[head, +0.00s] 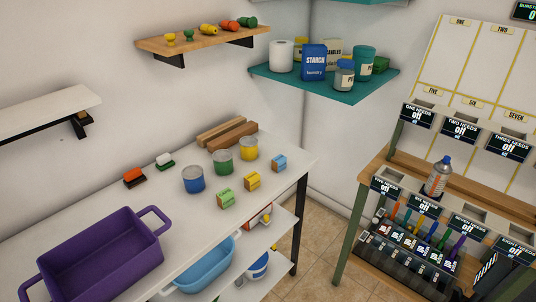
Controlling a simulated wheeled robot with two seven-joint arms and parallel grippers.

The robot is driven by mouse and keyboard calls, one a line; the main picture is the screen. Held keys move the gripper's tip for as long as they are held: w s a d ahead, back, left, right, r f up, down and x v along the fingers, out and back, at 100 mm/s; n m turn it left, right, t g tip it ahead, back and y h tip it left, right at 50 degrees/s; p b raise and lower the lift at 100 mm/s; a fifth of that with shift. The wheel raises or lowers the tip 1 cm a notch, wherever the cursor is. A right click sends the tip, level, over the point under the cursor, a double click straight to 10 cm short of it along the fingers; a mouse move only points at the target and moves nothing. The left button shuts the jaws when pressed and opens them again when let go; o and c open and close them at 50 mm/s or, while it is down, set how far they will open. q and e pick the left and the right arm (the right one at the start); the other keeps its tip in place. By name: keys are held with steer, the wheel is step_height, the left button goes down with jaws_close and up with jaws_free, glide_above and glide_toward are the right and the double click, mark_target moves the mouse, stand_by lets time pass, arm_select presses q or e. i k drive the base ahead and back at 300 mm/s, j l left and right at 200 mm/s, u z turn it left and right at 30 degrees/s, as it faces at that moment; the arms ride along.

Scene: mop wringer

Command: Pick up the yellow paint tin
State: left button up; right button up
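The yellow paint tin (248,149) stands upright on the white table (110,205), near its far right part. It has a grey lid and a yellow body. The green paint tin (223,162) stands to its left, and the blue paint tin (193,179) stands further left and nearer. The three tins form a slanting row with small gaps. Neither of my grippers shows in the head view, so nothing is seen holding the yellow tin.
Wooden blocks (229,135) lie behind the tins. A purple tub (98,258) fills the near left. A teal shelf (335,91) hangs above to the right. A rack (400,245) stands at right across open floor.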

mark_target(249, 145)
steer(key=i+l, duration=0.25)
steer(key=l, duration=0.2)
steer(key=i+l+z, duration=0.1)
steer(key=l, duration=0.35)
steer(key=i+l, duration=0.35)
steer(key=l+z, duration=0.05)
steer(key=l, duration=0.1)
